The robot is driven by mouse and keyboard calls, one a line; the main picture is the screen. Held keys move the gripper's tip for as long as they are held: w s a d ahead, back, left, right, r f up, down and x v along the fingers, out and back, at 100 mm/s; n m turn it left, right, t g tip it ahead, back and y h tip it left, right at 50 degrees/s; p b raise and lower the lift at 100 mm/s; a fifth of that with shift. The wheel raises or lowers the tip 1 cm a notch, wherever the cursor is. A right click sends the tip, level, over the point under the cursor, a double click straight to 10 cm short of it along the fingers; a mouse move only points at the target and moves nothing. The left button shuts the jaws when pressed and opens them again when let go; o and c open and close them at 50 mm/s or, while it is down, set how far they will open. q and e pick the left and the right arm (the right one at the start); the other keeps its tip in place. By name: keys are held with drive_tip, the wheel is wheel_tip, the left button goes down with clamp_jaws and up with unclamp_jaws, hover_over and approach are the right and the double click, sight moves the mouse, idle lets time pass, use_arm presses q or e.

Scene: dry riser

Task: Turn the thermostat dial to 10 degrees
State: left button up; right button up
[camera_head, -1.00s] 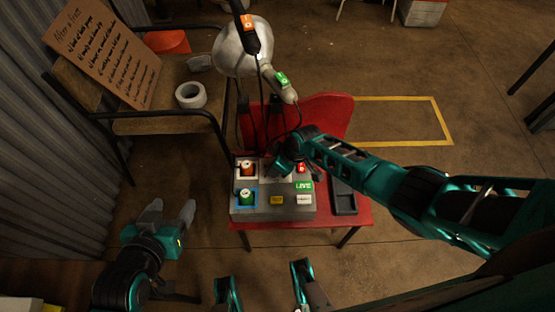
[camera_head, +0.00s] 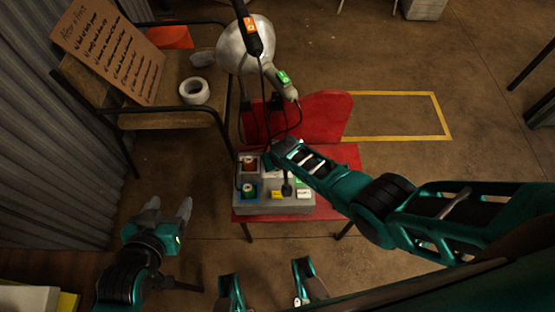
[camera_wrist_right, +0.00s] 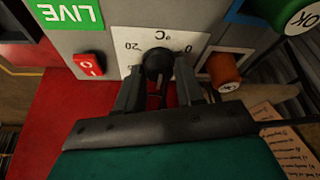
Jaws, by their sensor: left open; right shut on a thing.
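The thermostat dial (camera_wrist_right: 158,64) is a black round knob on a white plate (camera_wrist_right: 120,42) marked °C, with 20 at left and 0 at right in the right wrist view. My right gripper (camera_wrist_right: 159,80) is shut on the knob, one finger on each side. The dial's pointer is hidden, so I cannot read its setting. In the head view the dial and right fingers are hidden by my arm over the grey box (camera_head: 262,208). My left gripper (camera_head: 168,212) is open and empty, left of the box and apart from it.
The box sits on a red chair (camera_head: 325,120). Beside the dial are a red switch (camera_wrist_right: 88,65), a green LIVE label (camera_wrist_right: 68,14) and an orange cylinder (camera_wrist_right: 223,70). A lamp (camera_head: 236,48) and cables hang above. A wooden chair (camera_head: 165,121) holds a tape roll (camera_head: 194,91).

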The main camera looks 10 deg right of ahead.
use_arm(q)
drive_tip(key=shift+w+d, duration=0.1)
use_arm(e)
drive_tip(key=shift+m, duration=0.3)
drive_tip(key=o, duration=1)
use_arm(q)
drive_tip(key=shift+r, duration=0.1)
use_arm(e)
drive_tip(key=shift+r, duration=0.1)
drive_tip(key=shift+s+r+p, duration=0.1)
drive_tip(key=shift+r+p, duration=0.25)
drive_tip(key=shift+p, duration=0.15)
use_arm(q)
wheel_tip(320, 180, up, 7)
drive_tip(key=s+a+p, duration=0.1)
drive_tip(key=p, duration=0.7)
drive_tip(key=shift+a+f+y, duration=0.2)
drive_tip(key=shift+a+y, duration=0.05)
drive_tip(key=shift+y, duration=0.05)
use_arm(e)
drive_tip(key=v, duration=1.2)
drive_tip(key=shift+s, duration=0.1)
